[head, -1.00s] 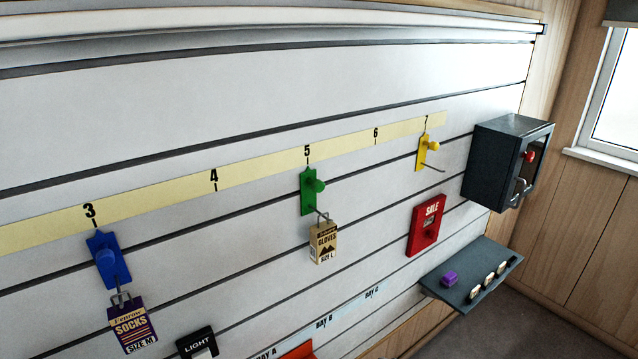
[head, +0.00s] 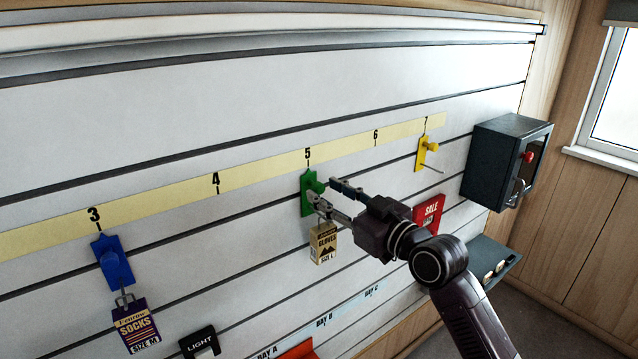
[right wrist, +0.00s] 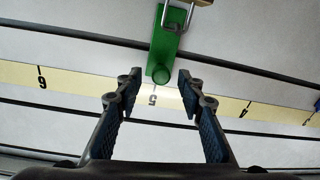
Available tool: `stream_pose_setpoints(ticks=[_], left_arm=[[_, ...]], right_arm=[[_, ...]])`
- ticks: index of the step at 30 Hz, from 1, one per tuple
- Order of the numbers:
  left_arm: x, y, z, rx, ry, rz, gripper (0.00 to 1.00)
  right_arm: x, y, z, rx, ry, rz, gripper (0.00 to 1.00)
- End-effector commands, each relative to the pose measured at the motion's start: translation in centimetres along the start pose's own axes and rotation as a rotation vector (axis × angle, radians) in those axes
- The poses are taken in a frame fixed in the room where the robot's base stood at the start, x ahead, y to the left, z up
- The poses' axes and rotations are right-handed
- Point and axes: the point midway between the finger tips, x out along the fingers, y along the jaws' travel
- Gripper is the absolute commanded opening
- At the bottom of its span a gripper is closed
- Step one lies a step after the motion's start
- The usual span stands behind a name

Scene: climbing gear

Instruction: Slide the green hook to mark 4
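The green hook (head: 306,205) hangs on the slatted wall under mark 5 of the yellow number strip (head: 262,170), with a gloves packet (head: 324,243) on its prong. Mark 4 (head: 217,183) is to its left. My left gripper is not in view.
A blue hook (head: 113,262) with a socks packet (head: 136,327) hangs under mark 3. A yellow hook (head: 421,153) is under mark 7. A red sale box (head: 428,211) and a dark cabinet (head: 502,160) are at right. The wall under mark 4 is clear.

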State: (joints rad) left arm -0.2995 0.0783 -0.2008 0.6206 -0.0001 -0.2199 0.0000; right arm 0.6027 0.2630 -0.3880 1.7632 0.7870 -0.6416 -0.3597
Motion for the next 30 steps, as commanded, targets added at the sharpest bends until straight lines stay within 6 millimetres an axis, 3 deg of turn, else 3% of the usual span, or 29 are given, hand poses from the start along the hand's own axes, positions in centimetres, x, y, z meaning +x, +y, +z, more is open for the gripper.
stream_pose_setpoints(ticks=[7, 18, 27, 30], left_arm=[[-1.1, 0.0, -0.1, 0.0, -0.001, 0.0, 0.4], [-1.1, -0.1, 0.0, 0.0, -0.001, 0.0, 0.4], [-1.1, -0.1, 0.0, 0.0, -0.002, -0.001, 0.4], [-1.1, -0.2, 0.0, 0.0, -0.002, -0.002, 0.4]], right_arm=[[2.7, -0.1, -0.1, 0.002, -0.001, -0.001, 0.36], [3.2, -0.1, 0.1, 0.0, -0.001, -0.001, 0.36], [3.2, -0.1, 0.1, 0.0, -0.002, -0.001, 0.03], [3.2, -0.1, 0.1, 0.0, -0.002, -0.001, 0.0]])
